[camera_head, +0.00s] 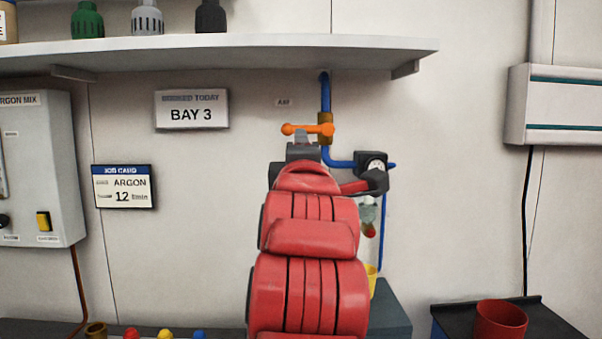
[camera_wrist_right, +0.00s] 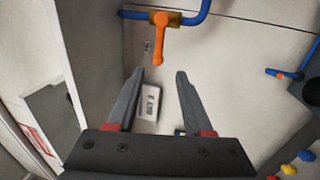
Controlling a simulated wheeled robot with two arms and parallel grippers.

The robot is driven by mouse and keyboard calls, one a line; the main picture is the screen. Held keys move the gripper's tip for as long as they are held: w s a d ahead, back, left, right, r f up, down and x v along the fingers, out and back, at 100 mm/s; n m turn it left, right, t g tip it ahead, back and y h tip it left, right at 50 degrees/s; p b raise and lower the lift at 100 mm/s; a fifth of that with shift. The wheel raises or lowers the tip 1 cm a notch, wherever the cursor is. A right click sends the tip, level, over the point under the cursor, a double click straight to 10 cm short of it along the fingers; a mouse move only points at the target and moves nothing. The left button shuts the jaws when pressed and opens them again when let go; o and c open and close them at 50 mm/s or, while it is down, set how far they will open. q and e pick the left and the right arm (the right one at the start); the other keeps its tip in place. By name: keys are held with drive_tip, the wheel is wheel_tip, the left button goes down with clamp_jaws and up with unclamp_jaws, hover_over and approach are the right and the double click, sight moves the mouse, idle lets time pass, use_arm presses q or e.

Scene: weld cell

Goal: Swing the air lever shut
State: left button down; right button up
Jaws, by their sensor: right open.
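The air lever (camera_head: 307,129) is an orange bar with a rounded end on a brass valve (camera_head: 326,120) in the blue wall pipe. It lies level, crosswise to the upright pipe. In the right wrist view the lever (camera_wrist_right: 160,42) hangs down toward the gap between my fingertips. My right gripper (camera_head: 303,139) is just below the lever in the head view, mostly hidden by its own red arm. The wrist view shows the right gripper (camera_wrist_right: 160,73) open and empty, its fingers either side of the lever's end line. I see no contact. My left gripper is out of view.
A gauge (camera_head: 374,164) on the blue pipe sits close right of my wrist. A grey argon cabinet (camera_head: 38,160) is at left. A red cup (camera_head: 501,318) stands at lower right.

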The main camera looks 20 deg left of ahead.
drive_tip(key=v, duration=0.2)
drive_tip(key=shift+s+d, duration=0.1)
drive_tip(key=shift+s, duration=0.25)
